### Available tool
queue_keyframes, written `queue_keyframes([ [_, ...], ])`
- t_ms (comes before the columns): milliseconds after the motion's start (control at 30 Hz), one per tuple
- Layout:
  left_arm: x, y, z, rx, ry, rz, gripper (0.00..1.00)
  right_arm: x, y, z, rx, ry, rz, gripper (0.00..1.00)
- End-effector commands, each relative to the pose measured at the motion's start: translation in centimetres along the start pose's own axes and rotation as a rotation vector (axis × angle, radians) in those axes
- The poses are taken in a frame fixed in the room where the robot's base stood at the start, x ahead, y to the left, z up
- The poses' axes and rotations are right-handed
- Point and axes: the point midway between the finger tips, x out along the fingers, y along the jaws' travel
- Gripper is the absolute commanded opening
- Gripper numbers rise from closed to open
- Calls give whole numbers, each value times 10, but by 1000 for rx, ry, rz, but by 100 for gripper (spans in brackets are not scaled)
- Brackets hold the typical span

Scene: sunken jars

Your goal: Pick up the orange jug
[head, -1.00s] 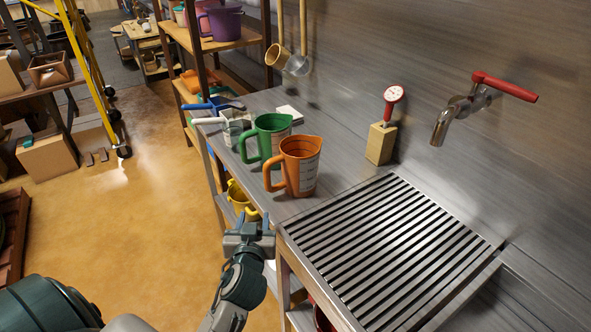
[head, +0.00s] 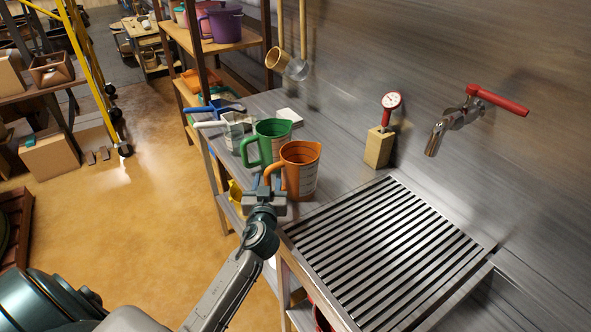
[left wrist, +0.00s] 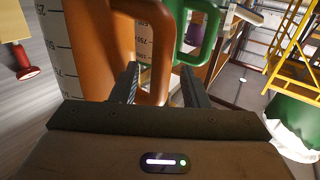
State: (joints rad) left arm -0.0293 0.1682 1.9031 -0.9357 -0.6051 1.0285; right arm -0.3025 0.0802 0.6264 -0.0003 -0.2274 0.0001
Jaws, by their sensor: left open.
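The orange jug (head: 301,170) stands upright on the metal counter, in front of a green jug (head: 272,136). My left gripper (head: 268,186) is at the near left of the orange jug, by its handle. In the left wrist view the orange jug (left wrist: 88,45) fills the upper left, with printed measuring marks. Its handle (left wrist: 160,50) comes down between the two open fingers of my left gripper (left wrist: 156,88). The fingers stand apart, and I see no grip on the handle. My right gripper is not in view.
A slatted drain grate (head: 390,250) lies to the right of the jug. A yellow jug (head: 236,196) sits below the counter.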

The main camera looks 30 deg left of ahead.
Motion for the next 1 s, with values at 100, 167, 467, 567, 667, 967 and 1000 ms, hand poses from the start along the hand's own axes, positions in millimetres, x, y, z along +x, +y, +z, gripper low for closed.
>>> queue_keyframes([
  [100,8,0,0,-1,0,-1,41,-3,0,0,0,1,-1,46],
  [167,9,0,1,-1,-1,0,41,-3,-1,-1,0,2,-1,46],
  [467,8,0,1,-1,-1,0,14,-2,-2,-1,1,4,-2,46],
  [567,8,0,1,-1,-1,0,0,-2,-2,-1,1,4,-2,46],
  [667,8,0,1,-1,0,0,0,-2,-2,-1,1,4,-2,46],
  [967,8,0,-3,-2,1,0,0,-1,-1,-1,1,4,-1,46],
  [1000,8,0,-5,-2,1,0,0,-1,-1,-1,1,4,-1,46],
])
